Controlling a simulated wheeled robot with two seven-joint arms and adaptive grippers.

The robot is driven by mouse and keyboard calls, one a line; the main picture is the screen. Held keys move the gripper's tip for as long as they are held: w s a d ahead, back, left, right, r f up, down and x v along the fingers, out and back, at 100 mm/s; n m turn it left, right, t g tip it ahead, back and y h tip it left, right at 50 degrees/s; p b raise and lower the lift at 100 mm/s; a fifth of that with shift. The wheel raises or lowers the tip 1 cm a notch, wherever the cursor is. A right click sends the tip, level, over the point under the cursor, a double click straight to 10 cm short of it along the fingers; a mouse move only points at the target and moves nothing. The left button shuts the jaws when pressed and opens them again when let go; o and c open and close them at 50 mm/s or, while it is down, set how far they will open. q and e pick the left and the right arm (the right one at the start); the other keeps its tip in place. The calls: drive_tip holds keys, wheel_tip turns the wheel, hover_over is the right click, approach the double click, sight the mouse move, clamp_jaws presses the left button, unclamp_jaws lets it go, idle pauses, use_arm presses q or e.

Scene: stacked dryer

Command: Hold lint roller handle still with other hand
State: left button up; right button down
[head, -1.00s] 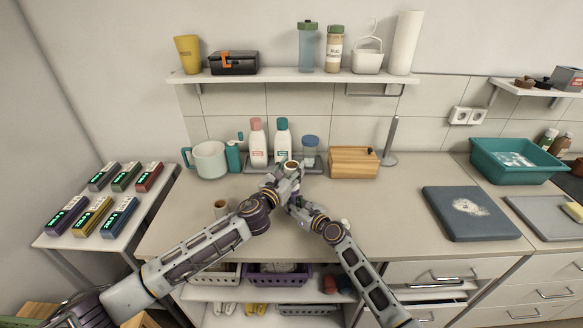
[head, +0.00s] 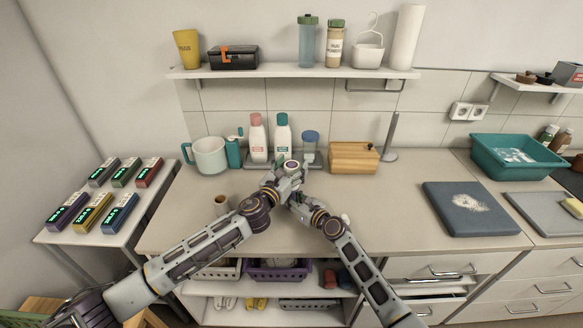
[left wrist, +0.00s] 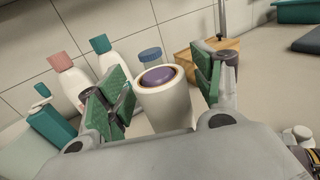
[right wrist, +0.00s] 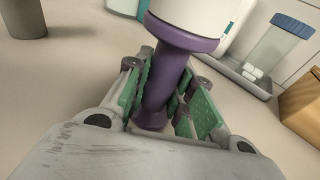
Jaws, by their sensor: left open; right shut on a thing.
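The lint roller's purple handle (right wrist: 158,95) is upright in my right gripper (right wrist: 166,100), whose green pads are shut on it. A white roll (left wrist: 165,108) sits above the purple collar in the right wrist view. The roller's purple end (left wrist: 157,75) shows inside the roll's top. My left gripper (left wrist: 163,88) is open, with its green-padded fingers spread on either side of the roll. In the head view the left gripper (head: 287,178) and the roller's purple top (head: 291,165) are above the counter, with the right gripper largely hidden.
Behind are a tray with bottles (head: 257,138), a mug (head: 209,156) and a wooden box (head: 354,157). The counter (head: 400,215) is clear to the right, up to a dark blue board (head: 457,210).

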use_arm(q)
drive_tip(key=shift+s, duration=0.1)
drive_tip(key=v, duration=1.1)
drive_tip(key=shift+s+a, duration=0.25)
drive_tip(key=shift+s, duration=0.1)
idle(0.9)
use_arm(e)
drive_tip(key=c, duration=1.5)
unclamp_jaws()
drive_tip(key=shift+o, duration=0.2)
drive_tip(key=o, duration=1.2)
drive_tip(key=shift+o, duration=1.3)
